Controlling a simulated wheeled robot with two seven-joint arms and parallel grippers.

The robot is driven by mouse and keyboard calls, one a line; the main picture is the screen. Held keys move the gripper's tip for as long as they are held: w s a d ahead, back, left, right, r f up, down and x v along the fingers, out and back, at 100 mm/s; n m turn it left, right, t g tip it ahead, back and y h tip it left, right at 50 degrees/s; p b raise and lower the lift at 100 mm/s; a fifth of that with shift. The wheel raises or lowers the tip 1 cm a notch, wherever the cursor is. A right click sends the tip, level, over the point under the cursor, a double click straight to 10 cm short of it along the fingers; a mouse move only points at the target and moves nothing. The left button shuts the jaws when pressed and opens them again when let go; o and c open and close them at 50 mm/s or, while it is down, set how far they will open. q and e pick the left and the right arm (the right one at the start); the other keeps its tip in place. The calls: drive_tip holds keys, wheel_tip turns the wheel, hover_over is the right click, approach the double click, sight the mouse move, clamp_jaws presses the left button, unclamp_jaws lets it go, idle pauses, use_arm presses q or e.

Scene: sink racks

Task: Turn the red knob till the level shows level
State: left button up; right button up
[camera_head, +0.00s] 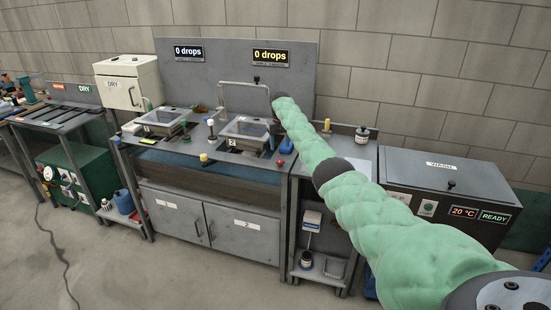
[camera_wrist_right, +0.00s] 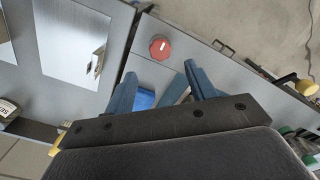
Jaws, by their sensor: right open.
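The red knob (camera_wrist_right: 160,47) is round and sits on the grey worktop in the right wrist view, with a pale mark across its face. My right gripper (camera_wrist_right: 160,86) is open, with its two blue fingers spread apart. The knob lies beyond the fingertips, roughly between their lines, and nothing shows between the fingers touching it. I cannot make out a level indicator in either view. My left gripper is not in view.
A grey wash unit (camera_head: 445,180) stands right, and a white DRY box (camera_head: 128,85) left.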

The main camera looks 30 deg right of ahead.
sight(280, 160)
drive_tip(key=shift+s+a+f, duration=0.1)
drive_tip(key=shift+f, duration=0.1)
wheel_tip(280, 160, down, 6)
drive_tip(key=shift+r+p, duration=0.15)
drive_tip(key=shift+p, duration=0.8)
drive_tip(key=shift+f, duration=0.85)
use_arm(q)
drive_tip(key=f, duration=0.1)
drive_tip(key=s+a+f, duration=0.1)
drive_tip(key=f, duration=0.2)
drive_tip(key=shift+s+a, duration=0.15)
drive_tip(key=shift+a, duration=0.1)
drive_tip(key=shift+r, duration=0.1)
use_arm(e)
drive_tip(key=c, duration=1)
